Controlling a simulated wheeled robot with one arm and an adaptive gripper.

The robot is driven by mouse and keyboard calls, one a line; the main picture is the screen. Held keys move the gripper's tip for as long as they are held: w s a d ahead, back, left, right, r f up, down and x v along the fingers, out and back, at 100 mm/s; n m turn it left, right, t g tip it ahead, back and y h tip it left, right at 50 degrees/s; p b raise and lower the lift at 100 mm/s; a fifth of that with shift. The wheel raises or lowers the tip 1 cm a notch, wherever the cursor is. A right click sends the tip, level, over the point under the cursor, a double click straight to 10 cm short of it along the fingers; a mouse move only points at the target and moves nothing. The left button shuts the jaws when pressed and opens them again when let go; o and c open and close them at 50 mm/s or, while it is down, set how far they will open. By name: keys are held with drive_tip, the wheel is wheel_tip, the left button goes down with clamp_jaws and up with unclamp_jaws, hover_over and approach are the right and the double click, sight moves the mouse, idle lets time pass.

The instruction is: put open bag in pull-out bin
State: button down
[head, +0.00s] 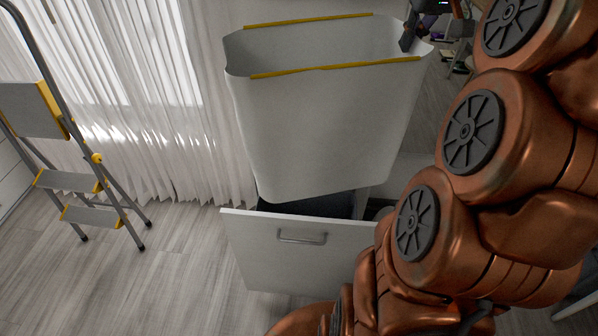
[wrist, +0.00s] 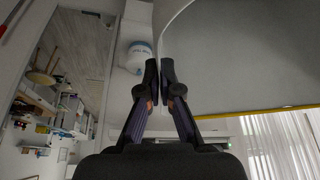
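The open bag (head: 330,115) is a tall white bag with yellow strips along its open rim. In the head view it hangs upright above the pull-out bin, its lower end close to the bin opening. My gripper (head: 408,36) is at the bag's upper right rim, and its fingers are closed on the bag's wall. In the wrist view my gripper (wrist: 166,92) has its fingertips nearly together on the bag's edge, with the bag (wrist: 235,60) filling the right side. The pull-out bin (head: 300,250) is a white drawer front with a metal handle, pulled out. Its dark interior (head: 315,205) is partly hidden by the bag.
A folding step ladder (head: 85,185) with yellow trim stands at the left. White curtains (head: 150,100) hang behind. The wooden floor (head: 170,270) left of the bin is clear. A white container (wrist: 137,57) shows beyond the fingers in the wrist view.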

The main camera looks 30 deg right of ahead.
drive_tip(key=w+f+m+b, duration=0.1)
drive_tip(key=w+f+b, duration=0.1)
drive_tip(key=f+b, duration=0.4)
drive_tip(key=w+d+f+m+b, duration=0.1)
drive_tip(key=w+f+b, duration=0.1)
drive_tip(key=f+b, duration=0.4)
drive_tip(key=w+d+f+m+b, duration=0.1)
drive_tip(key=f+b, duration=0.5)
drive_tip(key=f, duration=0.8)
drive_tip(key=shift+w+f+m+h, duration=0.15)
drive_tip(key=shift+w+m+h, duration=0.25)
drive_tip(key=shift+w, duration=0.05)
wheel_tip(320, 180, down, 28)
drive_tip(key=b, duration=0.4)
drive_tip(key=shift+f+b, duration=0.25)
drive_tip(key=shift+b, duration=0.15)
drive_tip(key=shift+f, duration=0.55)
drive_tip(key=shift+a, duration=0.1)
